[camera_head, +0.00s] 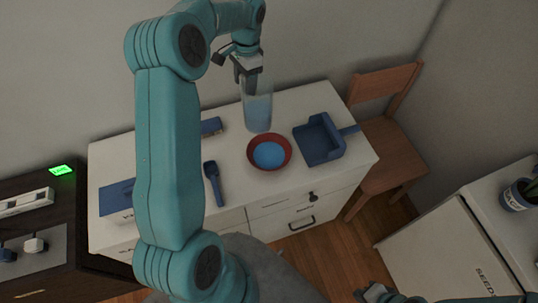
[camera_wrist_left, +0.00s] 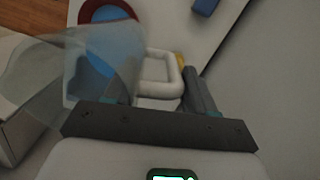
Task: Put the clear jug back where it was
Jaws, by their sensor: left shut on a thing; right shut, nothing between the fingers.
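The clear jug (camera_head: 258,108) is a tall see-through vessel with a bluish tint, behind the red bowl in the head view. My left gripper (camera_head: 247,80) is at its upper part, shut on it. In the left wrist view the jug (camera_wrist_left: 85,72) fills the left side, and its pale handle (camera_wrist_left: 158,78) shows by the fingers of my left gripper (camera_wrist_left: 160,98). I cannot tell whether the jug's base touches the white cabinet top (camera_head: 232,150). My right gripper (camera_head: 372,293) is shut and empty at the bottom edge of the head view, away from the cabinet.
The red bowl (camera_head: 285,163) with blue contents stands close in front of the jug. A blue dustpan-like tray (camera_head: 318,140) is right of it. A dark blue scoop (camera_head: 213,183) and a small blue block (camera_head: 211,126) lie to the left. A wooden chair (camera_head: 388,145) stands at right.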

